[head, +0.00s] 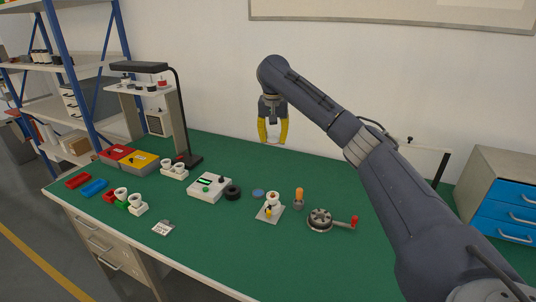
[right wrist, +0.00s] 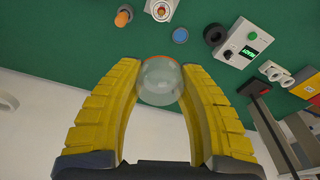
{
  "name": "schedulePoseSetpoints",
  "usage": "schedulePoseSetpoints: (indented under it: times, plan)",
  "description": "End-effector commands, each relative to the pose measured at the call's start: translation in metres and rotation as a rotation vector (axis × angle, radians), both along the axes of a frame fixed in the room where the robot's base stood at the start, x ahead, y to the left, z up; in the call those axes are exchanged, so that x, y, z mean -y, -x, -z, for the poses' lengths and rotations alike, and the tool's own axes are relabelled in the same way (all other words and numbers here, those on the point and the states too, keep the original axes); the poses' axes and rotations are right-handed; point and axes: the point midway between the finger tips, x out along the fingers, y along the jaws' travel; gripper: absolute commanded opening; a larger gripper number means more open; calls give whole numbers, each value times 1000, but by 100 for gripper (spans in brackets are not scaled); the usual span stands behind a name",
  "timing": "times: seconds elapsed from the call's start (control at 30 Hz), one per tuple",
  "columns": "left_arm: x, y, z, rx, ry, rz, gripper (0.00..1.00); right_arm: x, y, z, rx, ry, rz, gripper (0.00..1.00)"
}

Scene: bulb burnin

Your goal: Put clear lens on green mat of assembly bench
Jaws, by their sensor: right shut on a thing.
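My right gripper (head: 272,138) hangs in the air above the back of the assembly bench, its yellow fingers pointing down. In the right wrist view the gripper (right wrist: 160,85) is shut on the clear lens (right wrist: 160,84), a see-through dome with a thin orange edge, held between the fingertips. The green mat (head: 330,262) covers the bench top, below and apart from the lens. My left gripper is not in view.
On the mat stand a grey box with a green display (head: 209,187), a black ring (head: 233,192), a blue disc (head: 258,193), a lamp-holder plate (head: 269,213), an orange-handled tool (head: 299,196) and a round crank device (head: 320,219). The front right of the mat is clear.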

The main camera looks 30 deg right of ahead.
Motion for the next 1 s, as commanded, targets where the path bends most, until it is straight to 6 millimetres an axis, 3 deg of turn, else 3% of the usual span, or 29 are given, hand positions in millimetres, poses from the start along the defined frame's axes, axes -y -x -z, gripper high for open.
schedulePoseSetpoints:
  times: [0.13, 0.27, 0.5, 0.7, 0.8, 1.0]
  plan:
    - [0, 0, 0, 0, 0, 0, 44, -2, 0, 5, -3, -1, -4, 28]
    - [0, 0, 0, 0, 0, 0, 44, -21, 1, 25, -6, -1, -39, 28]
    - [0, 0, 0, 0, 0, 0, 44, -90, 4, 75, -8, -2, -189, 27]
    - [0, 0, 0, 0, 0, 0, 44, -146, 11, 106, -9, -3, -335, 27]
    - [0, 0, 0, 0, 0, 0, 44, -167, 13, 114, -9, -3, -400, 27]
    - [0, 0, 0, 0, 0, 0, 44, -190, 13, 122, -12, -4, -485, 27]
